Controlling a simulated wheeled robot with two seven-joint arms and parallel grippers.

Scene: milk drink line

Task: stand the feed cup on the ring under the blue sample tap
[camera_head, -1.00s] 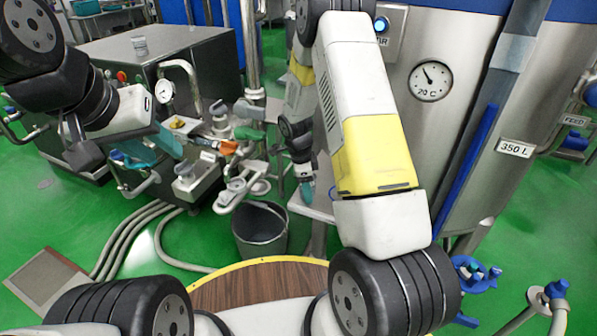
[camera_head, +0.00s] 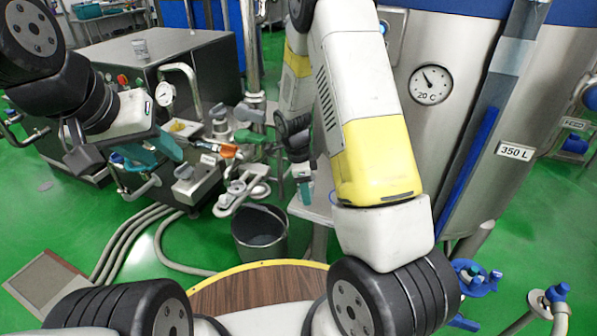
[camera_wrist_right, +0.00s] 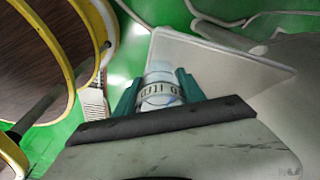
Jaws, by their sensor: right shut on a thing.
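My right gripper (camera_wrist_right: 160,92) is shut on the feed cup (camera_wrist_right: 159,97), a small clear cup with dark lettering, seen between the teal fingers in the right wrist view. The gripper also shows in the head view (camera_head: 304,186), beside the tank and over the edge of a pale shelf, but the cup is hard to make out there. My left gripper (camera_head: 153,152) hangs in front of the steel cabinet; its finger gap is unclear. Small rings on brackets (camera_head: 236,187) stand left of my right gripper. I cannot tell which ring belongs to the blue sample tap.
A pale shelf (camera_wrist_right: 215,62) lies below the held cup. A grey bucket (camera_head: 259,232) stands on the green floor. Taps with green and orange handles (camera_head: 229,151) crowd the area left of my right gripper. The large steel tank (camera_head: 395,110) bounds the right side.

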